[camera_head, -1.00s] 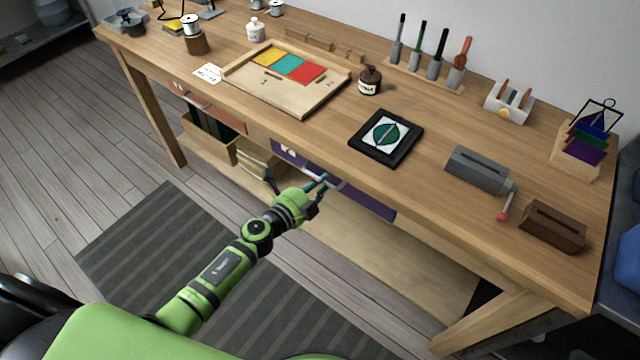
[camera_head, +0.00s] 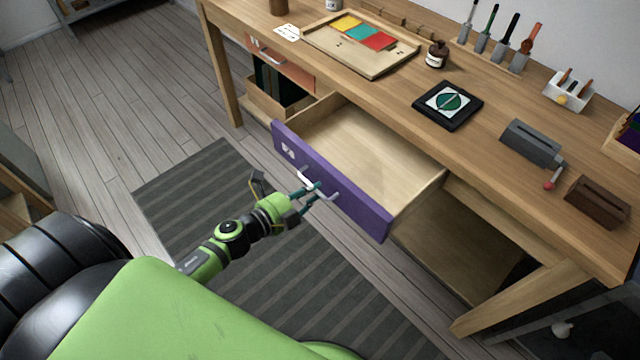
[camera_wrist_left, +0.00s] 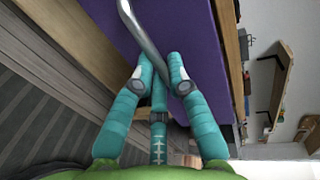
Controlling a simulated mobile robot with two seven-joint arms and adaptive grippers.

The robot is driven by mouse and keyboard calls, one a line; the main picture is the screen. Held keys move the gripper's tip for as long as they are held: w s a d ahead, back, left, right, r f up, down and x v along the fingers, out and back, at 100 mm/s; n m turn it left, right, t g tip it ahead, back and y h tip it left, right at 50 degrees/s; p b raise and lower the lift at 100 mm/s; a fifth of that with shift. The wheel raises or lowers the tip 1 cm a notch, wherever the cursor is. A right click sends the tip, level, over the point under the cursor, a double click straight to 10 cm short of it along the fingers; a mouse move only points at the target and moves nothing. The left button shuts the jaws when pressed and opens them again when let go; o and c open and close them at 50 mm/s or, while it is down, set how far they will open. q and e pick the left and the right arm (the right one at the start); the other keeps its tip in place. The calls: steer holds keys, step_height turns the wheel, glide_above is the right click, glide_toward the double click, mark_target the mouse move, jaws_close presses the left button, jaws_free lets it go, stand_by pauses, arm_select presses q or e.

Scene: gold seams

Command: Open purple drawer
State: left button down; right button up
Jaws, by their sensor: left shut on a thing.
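The purple drawer (camera_head: 345,192) is pulled well out from under the front edge of the workbench, and its pale wooden inside looks empty. A metal bar handle (camera_head: 317,184) crosses its front. My left gripper (camera_head: 313,192) is at that handle, with its teal fingers closed around the bar. In the left wrist view the handle (camera_wrist_left: 143,32) runs down between the fingers of the left gripper (camera_wrist_left: 160,82), close to the purple front (camera_wrist_left: 185,35). My right gripper is not in view.
The workbench (camera_head: 395,110) carries a wooden tray (camera_head: 340,58), a brown bottle (camera_head: 436,54), a black framed piece (camera_head: 470,105) and a grey block with a lever (camera_head: 532,143). An orange-fronted drawer (camera_head: 280,62) is at the left. A striped mat (camera_head: 190,185) covers the floor.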

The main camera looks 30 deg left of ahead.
arm_select(q)
steer(key=shift+v, duration=0.8)
steer(key=shift+f, duration=0.1)
steer(key=c, duration=1.2)
jaws_free()
steer(key=v, duration=1.2)
steer(key=shift+f, duration=0.15)
